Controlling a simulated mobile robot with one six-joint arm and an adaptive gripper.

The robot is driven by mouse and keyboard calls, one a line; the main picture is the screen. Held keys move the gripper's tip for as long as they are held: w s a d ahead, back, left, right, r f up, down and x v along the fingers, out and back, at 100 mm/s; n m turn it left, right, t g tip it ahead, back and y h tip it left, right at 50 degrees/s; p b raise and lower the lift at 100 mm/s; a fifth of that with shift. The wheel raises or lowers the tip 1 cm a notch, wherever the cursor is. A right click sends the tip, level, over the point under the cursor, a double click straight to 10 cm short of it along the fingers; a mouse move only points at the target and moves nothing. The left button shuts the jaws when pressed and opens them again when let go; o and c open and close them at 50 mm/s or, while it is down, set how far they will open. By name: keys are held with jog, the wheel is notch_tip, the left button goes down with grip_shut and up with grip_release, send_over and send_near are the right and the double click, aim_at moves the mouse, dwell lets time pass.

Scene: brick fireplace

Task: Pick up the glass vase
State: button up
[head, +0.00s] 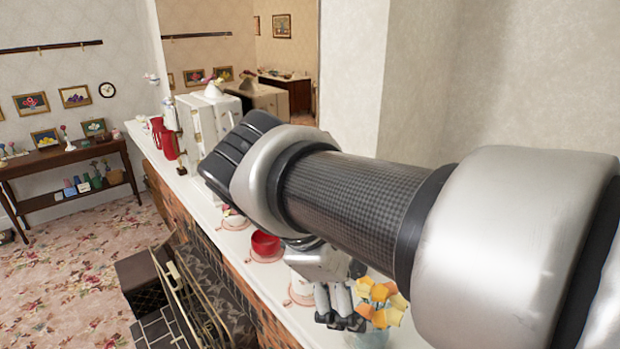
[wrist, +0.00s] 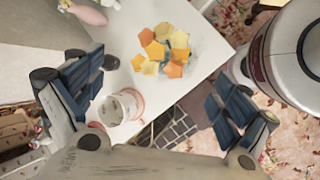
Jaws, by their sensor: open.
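The glass vase (head: 372,338) stands at the near end of the white mantel in the head view, cut off by the frame's bottom edge. It holds orange and yellow flowers (head: 380,297). In the wrist view the flowers (wrist: 163,50) cover most of the vase, seen from above near the mantel's corner. My gripper (head: 340,318) points down just left of the flowers in the head view. In the wrist view my gripper (wrist: 157,95) is open and empty, its fingers wide apart. The flowers lie beyond the fingertips, apart from them.
A white cup (wrist: 118,107) on a pink saucer stands close to the left finger in the wrist view. A red cup (head: 265,244) and red vases (head: 168,143) stand farther along the mantel (head: 213,218). The wall borders its right side. A fireplace screen (head: 190,305) is below.

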aim_at(375, 319)
jog(key=b+x, duration=0.1)
jog(key=x, duration=0.9)
jog(key=shift+a, duration=0.1)
jog(key=shift+c, duration=0.5)
jog(key=c, duration=1.3)
